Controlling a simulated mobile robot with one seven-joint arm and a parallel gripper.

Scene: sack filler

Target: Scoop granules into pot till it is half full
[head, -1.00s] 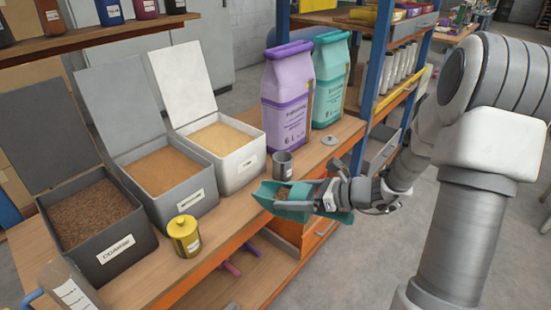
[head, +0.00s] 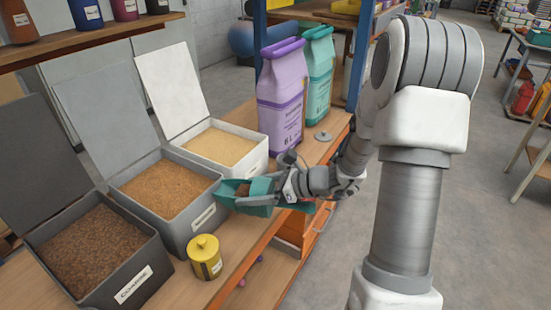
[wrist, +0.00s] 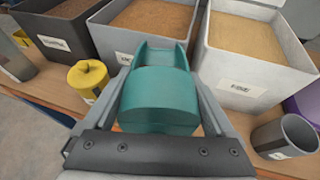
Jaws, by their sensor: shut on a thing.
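My gripper (head: 282,186) is shut on a teal scoop (head: 262,197), held above the bench's front edge near the middle bin. Some brown granules (head: 243,190) show in the scoop in the head view. In the wrist view, the scoop (wrist: 158,95) sits between my fingers, its open end towards the bins. A grey open pot (wrist: 286,138) stands on the bench to the right of my gripper; its inside fill cannot be told. In the head view my gripper mostly hides it. Three open bins hold granules: dark brown (head: 90,247), orange-brown (head: 163,188) and pale yellow (head: 219,143).
A yellow lidded jar (head: 206,258) stands in front of the bins. A purple sack (head: 281,97) and a teal sack (head: 319,75) stand behind my gripper. A grey lid (head: 323,137) lies on the bench.

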